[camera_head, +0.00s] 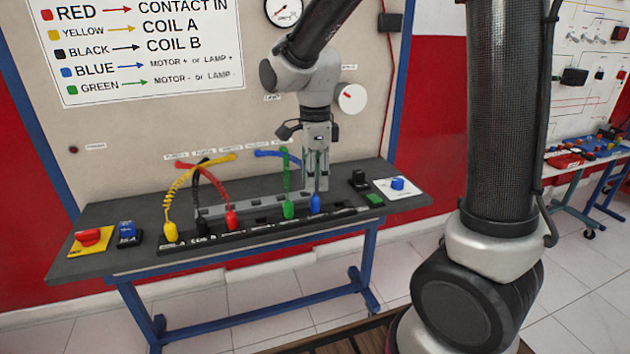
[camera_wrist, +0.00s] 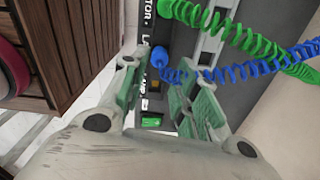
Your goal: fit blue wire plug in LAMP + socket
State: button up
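The blue wire plug (camera_head: 315,203) stands upright at the strip's right part in the head view, right of the green plug (camera_head: 289,209). In the wrist view the blue plug (camera_wrist: 159,57) is just beyond my fingertips, beside partly hidden white lettering on the strip. Its coiled blue wire (camera_wrist: 240,70) runs off to the right. My gripper (camera_head: 317,187) points down close to the plug. In the wrist view my gripper (camera_wrist: 153,78) has its fingers apart with nothing clamped between them. I cannot make out the LAMP + socket clearly; the plug and fingers cover part of the strip.
The black socket strip (camera_head: 262,234) also carries yellow (camera_head: 171,232) and red (camera_head: 232,220) plugs at the left. The green coiled wire (camera_head: 285,170) rises close to my gripper's left. A green button (camera_head: 374,200) and a blue knob (camera_head: 398,184) are on the right of the bench.

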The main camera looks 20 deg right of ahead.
jog(key=shift+r, duration=0.45)
jog(key=o, duration=0.6)
jog(key=shift+c, duration=0.2)
notch_tip(320, 180, up, 12)
